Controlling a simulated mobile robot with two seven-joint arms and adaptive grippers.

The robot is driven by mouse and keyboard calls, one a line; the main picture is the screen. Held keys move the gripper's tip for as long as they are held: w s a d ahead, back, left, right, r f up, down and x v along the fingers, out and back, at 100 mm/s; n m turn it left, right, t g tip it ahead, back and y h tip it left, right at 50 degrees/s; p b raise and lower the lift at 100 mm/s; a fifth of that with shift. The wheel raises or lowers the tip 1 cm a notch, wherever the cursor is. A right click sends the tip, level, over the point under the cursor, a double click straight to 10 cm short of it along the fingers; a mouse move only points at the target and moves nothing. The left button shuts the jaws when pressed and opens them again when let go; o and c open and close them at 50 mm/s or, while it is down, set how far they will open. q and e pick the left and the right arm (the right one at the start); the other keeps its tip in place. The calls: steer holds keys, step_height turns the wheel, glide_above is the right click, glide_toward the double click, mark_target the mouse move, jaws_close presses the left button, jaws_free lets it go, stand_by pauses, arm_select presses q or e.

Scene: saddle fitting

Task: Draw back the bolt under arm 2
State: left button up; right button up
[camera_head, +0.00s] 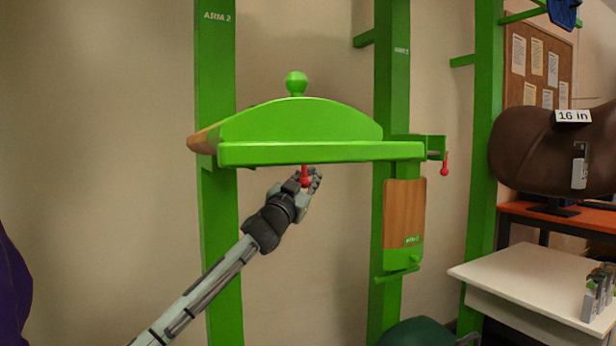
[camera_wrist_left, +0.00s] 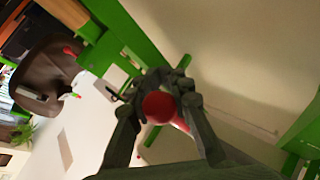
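Arm 2 (camera_head: 320,152) is a green beam with a curved green top, fixed to the left green post marked "ARM 2". A red ball-ended bolt (camera_head: 304,179) hangs beneath it. My left gripper (camera_head: 308,181) is at this bolt, reaching up from below left. In the left wrist view the red ball (camera_wrist_left: 158,107) sits between the two fingers of my left gripper (camera_wrist_left: 165,88), very close to both. Whether the fingers press on it is unclear. My right gripper is in neither view.
Another red-knobbed bolt (camera_head: 444,168) hangs at the right end of the beam. A wooden-faced green pad (camera_head: 404,215) is on the middle post. A brown saddle (camera_head: 545,150) tagged "16 in" and a white table (camera_head: 530,272) are at the right.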

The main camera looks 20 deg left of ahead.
arm_select(q)
steer(key=o, duration=0.5)
steer(key=shift+c, duration=0.2)
steer(key=v, duration=1.2)
